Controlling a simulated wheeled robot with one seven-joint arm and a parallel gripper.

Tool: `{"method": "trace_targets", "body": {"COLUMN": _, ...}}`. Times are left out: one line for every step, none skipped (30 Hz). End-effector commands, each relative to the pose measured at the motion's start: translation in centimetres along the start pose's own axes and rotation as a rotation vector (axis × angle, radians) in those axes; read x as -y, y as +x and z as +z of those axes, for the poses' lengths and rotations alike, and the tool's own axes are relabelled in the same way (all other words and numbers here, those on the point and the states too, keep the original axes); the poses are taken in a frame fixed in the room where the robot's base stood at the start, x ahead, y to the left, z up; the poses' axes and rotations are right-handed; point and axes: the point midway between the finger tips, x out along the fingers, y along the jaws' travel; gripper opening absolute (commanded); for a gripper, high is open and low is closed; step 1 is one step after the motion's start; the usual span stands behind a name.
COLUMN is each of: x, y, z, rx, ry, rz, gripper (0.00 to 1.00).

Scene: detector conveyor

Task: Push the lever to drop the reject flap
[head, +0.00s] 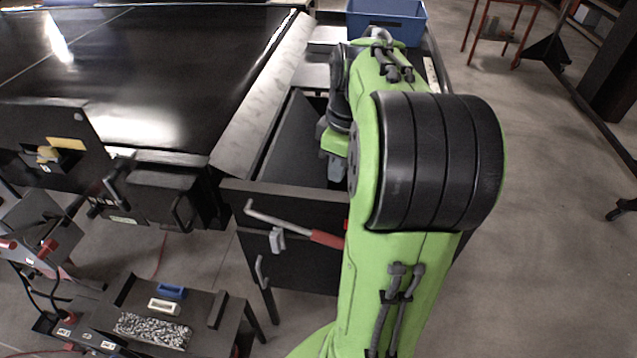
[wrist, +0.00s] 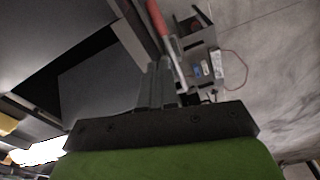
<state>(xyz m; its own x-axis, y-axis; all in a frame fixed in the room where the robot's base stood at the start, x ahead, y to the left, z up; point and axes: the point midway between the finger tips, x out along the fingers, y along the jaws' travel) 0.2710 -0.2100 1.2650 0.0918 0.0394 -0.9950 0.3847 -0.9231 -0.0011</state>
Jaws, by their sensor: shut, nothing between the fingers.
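The lever (head: 285,225) is a thin grey bar with a red handle (head: 327,239), on the front of the dark bin; my arm hides the handle's right end. A pale grey slanted plate (head: 262,100), which looks like the reject flap, lies along the conveyor's right edge, sloping toward the bin. In the wrist view the red handle (wrist: 164,28) runs close beside my gripper (wrist: 160,68), just past the fingertips; I cannot tell whether they touch. My gripper is shut and empty. In the head view its fingers are hidden.
The black conveyor belt (head: 150,70) fills the upper left. The open dark bin (head: 290,195) stands beside it. A blue crate (head: 405,25) is behind my arm. A small dark table (head: 205,345) with blocks and a tray of metal bits stands at the lower left.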

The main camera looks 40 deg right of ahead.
Motion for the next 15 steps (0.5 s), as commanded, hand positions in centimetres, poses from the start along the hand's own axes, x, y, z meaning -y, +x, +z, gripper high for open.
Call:
{"method": "trace_targets", "body": {"x": -0.1, "y": -1.6, "z": 0.0, "rx": -0.001, "ry": 0.001, "rz": 0.005, "gripper": 0.0}}
{"method": "trace_targets", "body": {"x": -0.1, "y": -2.4, "z": -0.1, "rx": -0.002, "ry": 0.001, "rz": 0.006, "gripper": 0.0}}
{"method": "trace_targets", "body": {"x": -0.1, "y": -3.5, "z": -0.1, "rx": -0.002, "ry": 0.0, "rz": 0.007, "gripper": 0.0}}
{"method": "trace_targets", "body": {"x": -0.1, "y": -4.2, "z": 0.0, "rx": -0.001, "ry": 0.001, "rz": 0.006, "gripper": 0.0}}
{"method": "trace_targets", "body": {"x": -0.1, "y": -5.1, "z": 0.0, "rx": -0.002, "ry": 0.001, "rz": 0.005, "gripper": 0.0}}
{"method": "trace_targets", "body": {"x": -0.1, "y": -6.1, "z": 0.0, "rx": -0.002, "ry": 0.001, "rz": 0.006, "gripper": 0.0}}
{"method": "trace_targets", "body": {"x": 0.0, "y": -6.9, "z": 0.0, "rx": 0.0, "ry": 0.001, "rz": 0.005, "gripper": 0.0}}
{"method": "trace_targets", "body": {"x": -0.1, "y": -7.8, "z": 0.0, "rx": -0.001, "ry": 0.001, "rz": 0.005, "gripper": 0.0}}
{"method": "trace_targets", "body": {"x": 0.0, "y": -8.8, "z": 0.0, "rx": -0.001, "ry": 0.001, "rz": 0.004, "gripper": 0.0}}
{"method": "trace_targets", "body": {"x": -0.1, "y": -9.6, "z": 0.0, "rx": 0.0, "ry": 0.002, "rz": 0.005, "gripper": 0.0}}
{"method": "trace_targets", "body": {"x": 0.0, "y": -10.4, "z": 0.0, "rx": 0.0, "ry": 0.002, "rz": 0.003, "gripper": 0.0}}
{"method": "trace_targets", "body": {"x": 0.0, "y": -11.3, "z": 0.0, "rx": 0.0, "ry": 0.003, "rz": 0.003, "gripper": 0.0}}
{"method": "trace_targets", "body": {"x": 0.0, "y": -12.0, "z": 0.1, "rx": 0.0, "ry": 0.003, "rz": 0.003, "gripper": 0.0}}
{"method": "trace_targets", "body": {"x": 0.0, "y": -12.4, "z": 0.1, "rx": 0.0, "ry": 0.003, "rz": 0.002, "gripper": 0.0}}
{"method": "trace_targets", "body": {"x": -0.1, "y": -12.9, "z": 0.1, "rx": -0.002, "ry": 0.003, "rz": 0.002, "gripper": 0.0}}
